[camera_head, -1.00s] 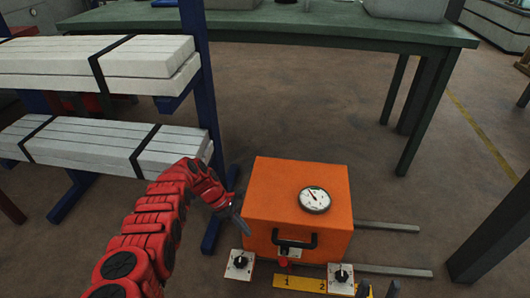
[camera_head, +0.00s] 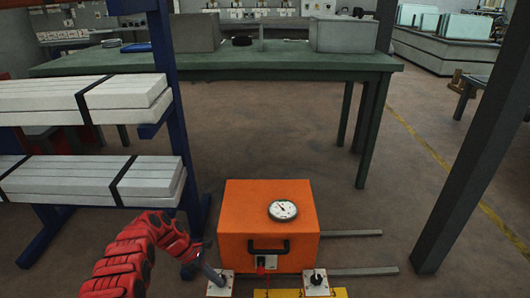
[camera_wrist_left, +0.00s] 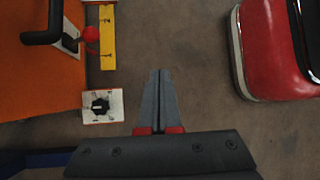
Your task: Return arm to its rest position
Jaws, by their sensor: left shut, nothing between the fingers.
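My left arm (camera_head: 137,247) is red and segmented and comes in from the lower left in the head view. Its gripper (camera_head: 212,275) points down at the left front of an orange box (camera_head: 240,223). In the left wrist view the gripper (camera_wrist_left: 160,75) has its two grey fingers together and nothing between them, above bare floor. The orange box carries a round gauge (camera_head: 283,210) on top and a black handle (camera_head: 268,248) in front. My right gripper is not in view.
White knob plates (camera_head: 317,283) and a yellow strip (camera_wrist_left: 107,40) sit in front of the box. A blue rack (camera_head: 168,90) with white planks stands left of it. Metal rails (camera_head: 350,234) extend right. A green table (camera_head: 250,65) is behind; a dark post (camera_head: 470,140) stands right.

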